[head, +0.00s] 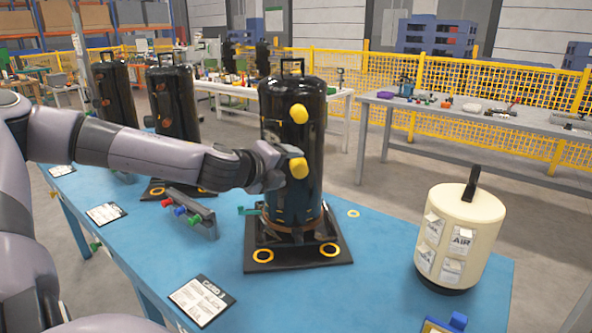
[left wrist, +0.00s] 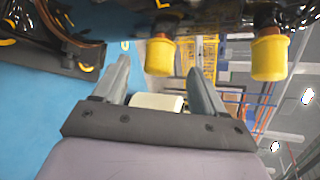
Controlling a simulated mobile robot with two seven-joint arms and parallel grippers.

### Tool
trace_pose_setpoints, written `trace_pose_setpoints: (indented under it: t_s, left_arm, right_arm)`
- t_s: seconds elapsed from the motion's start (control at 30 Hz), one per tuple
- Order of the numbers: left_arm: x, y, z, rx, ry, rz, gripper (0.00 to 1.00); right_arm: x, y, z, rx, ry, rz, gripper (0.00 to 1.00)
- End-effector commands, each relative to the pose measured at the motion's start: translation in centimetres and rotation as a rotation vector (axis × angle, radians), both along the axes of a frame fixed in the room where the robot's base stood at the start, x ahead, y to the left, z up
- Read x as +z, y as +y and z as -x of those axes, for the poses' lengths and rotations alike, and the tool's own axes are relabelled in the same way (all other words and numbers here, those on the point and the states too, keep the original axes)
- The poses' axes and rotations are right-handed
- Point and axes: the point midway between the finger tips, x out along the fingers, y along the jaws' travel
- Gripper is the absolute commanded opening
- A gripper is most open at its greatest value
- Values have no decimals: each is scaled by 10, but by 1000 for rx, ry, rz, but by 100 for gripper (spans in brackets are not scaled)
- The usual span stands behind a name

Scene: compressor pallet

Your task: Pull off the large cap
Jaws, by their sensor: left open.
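A black compressor tank (head: 280,130) stands upright on a dark base plate (head: 262,262) on the blue table. It has two yellow caps on its side, an upper cap (head: 299,113) and a lower cap (head: 298,167). My left gripper (head: 290,161) is open at the lower cap. In the left wrist view, the lower cap (left wrist: 160,56) lies between the fingertips (left wrist: 159,68), with a visible gap on each side. The upper cap (left wrist: 269,57) is outside the fingers and looks slightly larger there. My right gripper is not in view.
A cream tank (head: 460,238) stands at the table's right. A small rack with coloured pieces (head: 188,213) and a label card (head: 201,300) lie left of the compressor. Two more black compressors (head: 172,100) stand behind my left arm. Bare table (head: 365,260) lies between compressor and cream tank.

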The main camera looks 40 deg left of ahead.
Motion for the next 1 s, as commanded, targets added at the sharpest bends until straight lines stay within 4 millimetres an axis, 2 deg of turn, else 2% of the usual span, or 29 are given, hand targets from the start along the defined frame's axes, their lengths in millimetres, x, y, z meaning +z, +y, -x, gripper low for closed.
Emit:
trace_pose_setpoints:
  t_s: [0.6,1.0]
  left_arm:
    - [-18,8,-41,1,2,0,71]
    - [-20,8,-51,-2,0,4,71]
  right_arm:
    - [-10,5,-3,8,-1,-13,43]
    - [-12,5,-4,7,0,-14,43]
